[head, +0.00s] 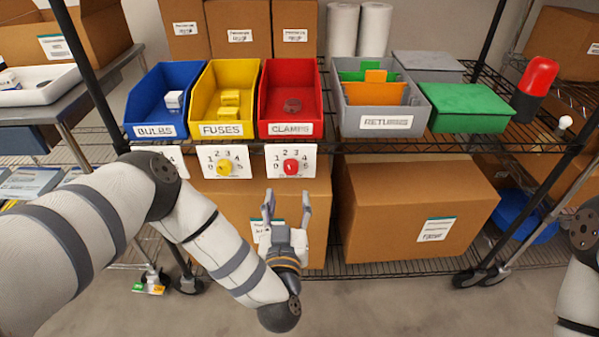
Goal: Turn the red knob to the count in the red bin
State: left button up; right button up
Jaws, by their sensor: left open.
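The red knob (291,167) sits on a white numbered dial plate (310,153) below the red bin. Its small pointer mark is too fine to read. My right gripper is out of view; only part of that arm shows at the right edge.
A yellow knob (224,168) is on the dial to the left, under the yellow FUSES bin (222,130). A blue BULBS bin (155,131) and a grey RETURNS bin (385,123) flank these. Large cardboard boxes (400,210) fill the lower shelf behind my gripper.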

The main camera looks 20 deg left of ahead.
aim_at(291, 172)
pick_arm(q)
jog(key=x, duration=0.4)
jog(key=b+x, duration=0.1)
jog(key=x, duration=0.3)
jog(key=shift+w+a+f, duration=0.15)
jog(key=shift+w+f, duration=0.05)
jog(key=shift+w, duration=0.1)
jog(key=shift+w+r, duration=0.1)
jog(key=shift+w, duration=0.15)
jog(key=c, duration=1.2)
